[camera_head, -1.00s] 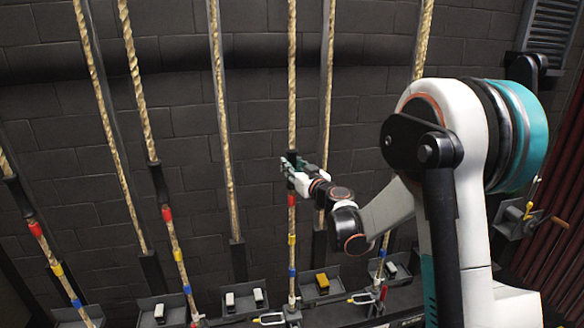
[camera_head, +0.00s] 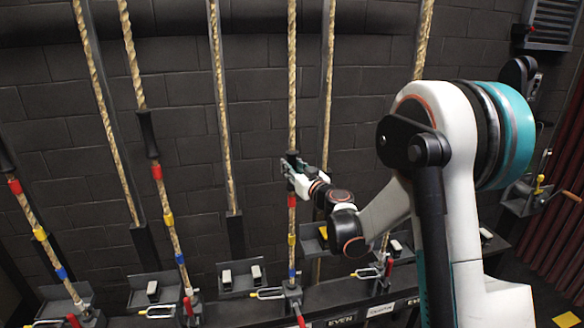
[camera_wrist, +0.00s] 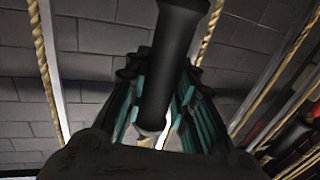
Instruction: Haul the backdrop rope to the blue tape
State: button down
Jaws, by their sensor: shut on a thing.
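The hauled rope (camera_head: 292,80) hangs upright near the middle of the head view. A black sleeve (camera_wrist: 172,65) on it fills the middle of the wrist view. My gripper (camera_head: 294,167) is shut on this sleeve, with teal fingers on both sides of it. Below my gripper the rope carries red tape (camera_head: 292,201), yellow tape (camera_head: 291,239) and blue tape (camera_head: 291,271). The blue tape is a little above the rope lock (camera_head: 293,290) at the rail. That lock's red handle (camera_head: 300,318) points downward.
Other ropes hang left and right; a neighbouring one has its own red tape (camera_head: 156,172) and a lock with an upright red handle (camera_head: 188,306). Small trays with white blocks (camera_head: 226,279) line the rail. A yellow block (camera_head: 323,232) sits close behind the hauled rope. A dark brick wall stands behind.

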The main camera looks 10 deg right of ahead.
jog(key=shift+f, duration=0.5)
jog(key=c, duration=1.3)
grip_release()
jog(key=v, duration=1.2)
